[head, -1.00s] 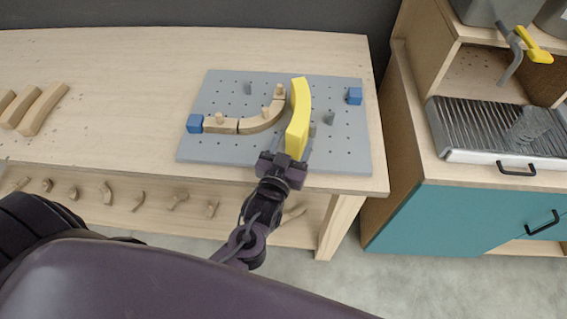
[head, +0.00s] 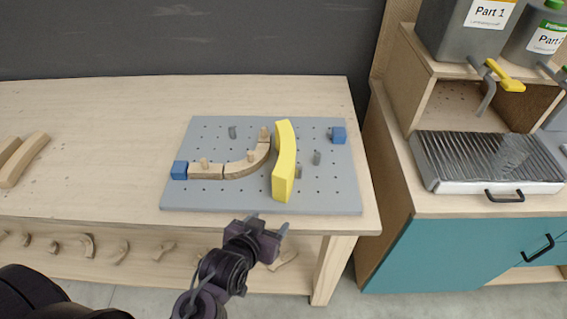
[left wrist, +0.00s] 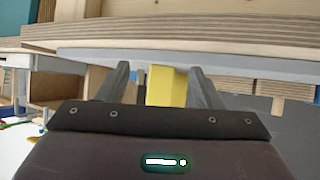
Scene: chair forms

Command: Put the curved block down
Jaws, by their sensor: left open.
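The yellow curved block (head: 285,162) stands on the grey pegboard (head: 335,198), right of the curved row of wooden pieces. My left gripper (head: 269,224) is open and empty at the front edge of the board, just short of the block's near end. In the left wrist view the yellow block (left wrist: 166,87) shows between the two open fingers (left wrist: 158,85), beyond them and apart from them. My right gripper is not in view.
Wooden pieces (head: 206,171) with pegs form a curve on the board. Blue cubes (head: 180,170) and (head: 338,135) mark two places near its edges. Grey pegs (head: 316,157) stand right of the block. Wooden curved blocks (head: 25,160) lie at the table's left. A ribbed tray (head: 475,160) is at right.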

